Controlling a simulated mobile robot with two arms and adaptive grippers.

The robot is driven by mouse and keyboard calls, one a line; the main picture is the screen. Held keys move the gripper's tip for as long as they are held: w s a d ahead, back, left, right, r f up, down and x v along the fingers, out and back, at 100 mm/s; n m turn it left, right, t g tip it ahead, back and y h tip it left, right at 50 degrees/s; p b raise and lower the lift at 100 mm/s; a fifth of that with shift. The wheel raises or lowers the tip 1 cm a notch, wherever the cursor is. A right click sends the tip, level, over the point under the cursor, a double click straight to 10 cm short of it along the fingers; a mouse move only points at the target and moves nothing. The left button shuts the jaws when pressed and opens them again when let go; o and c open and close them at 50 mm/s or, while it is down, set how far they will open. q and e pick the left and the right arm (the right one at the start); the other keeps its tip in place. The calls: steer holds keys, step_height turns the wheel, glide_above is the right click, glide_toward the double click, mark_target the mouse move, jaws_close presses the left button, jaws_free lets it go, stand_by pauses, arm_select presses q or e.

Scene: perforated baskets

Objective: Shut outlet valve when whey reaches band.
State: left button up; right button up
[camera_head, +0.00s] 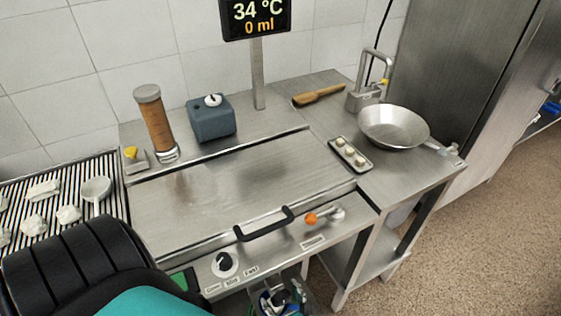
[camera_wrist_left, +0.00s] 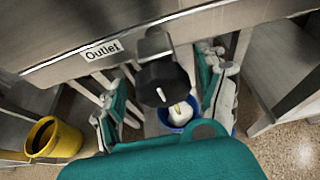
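In the left wrist view, a black outlet valve (camera_wrist_left: 163,82) hangs under the steel front, beside a label (camera_wrist_left: 104,48) reading "Outlet". A small white mark shows on its end. My left gripper (camera_wrist_left: 168,100) is open, with one finger on each side of the valve; I cannot tell whether they touch it. Below, between the fingers, is a blue-rimmed container (camera_wrist_left: 186,123) with something white and a yellow mark inside. The whey level is unclear. In the head view, my left gripper (camera_head: 278,297) is below the vat's front edge, and the valve is hidden. The display (camera_head: 256,15) reads 34 °C and 0 ml.
The vat lid (camera_head: 215,190) is closed, with a black handle (camera_head: 264,224). A black knob (camera_head: 224,264) and an orange-tipped lever (camera_head: 322,217) stick out in front. A yellow bucket (camera_wrist_left: 54,138) is at the left in the wrist view.

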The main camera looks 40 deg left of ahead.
mark_target(282, 294)
arm_select(q)
steer(key=c, duration=1.1)
steer(key=shift+w+r+m+p, duration=0.1)
steer(key=shift+r+m+p, duration=0.15)
steer(key=shift+p, duration=0.55)
steer(key=shift+c, duration=0.2)
steer(key=shift+f+m+g, duration=0.25)
steer(key=shift+g, duration=0.05)
steer(key=o, duration=1.1)
steer(key=shift+o, duration=0.2)
step_height(282, 294, up, 10)
